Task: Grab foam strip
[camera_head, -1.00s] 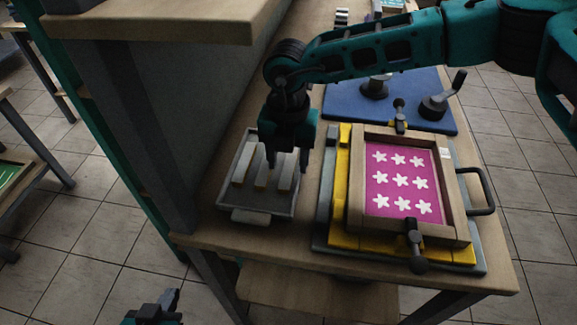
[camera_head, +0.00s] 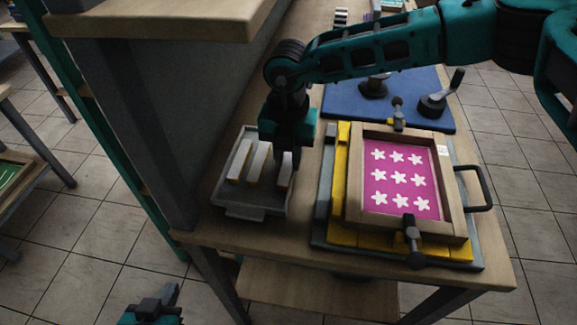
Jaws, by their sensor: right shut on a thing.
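A grey tray (camera_head: 246,207) stands on the left part of the wooden table. Two pale foam strips, a left one (camera_head: 240,160) and a middle one (camera_head: 260,161), are in it. My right gripper (camera_head: 287,163) reaches down over the tray's right side. It is shut on a third pale foam strip (camera_head: 285,177), whose upper part the fingers hide. I cannot tell whether this strip is clear of the tray floor. My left gripper (camera_head: 165,297) is low at the bottom edge, away from the table. Its jaw opening is unclear.
Right of the tray is a printing frame (camera_head: 456,215) with a pink screen of white stars (camera_head: 398,180), clamps and a dark handle (camera_head: 484,188). A blue mat (camera_head: 410,92) lies behind it. A grey upright and shelf (camera_head: 160,25) stand close on the left.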

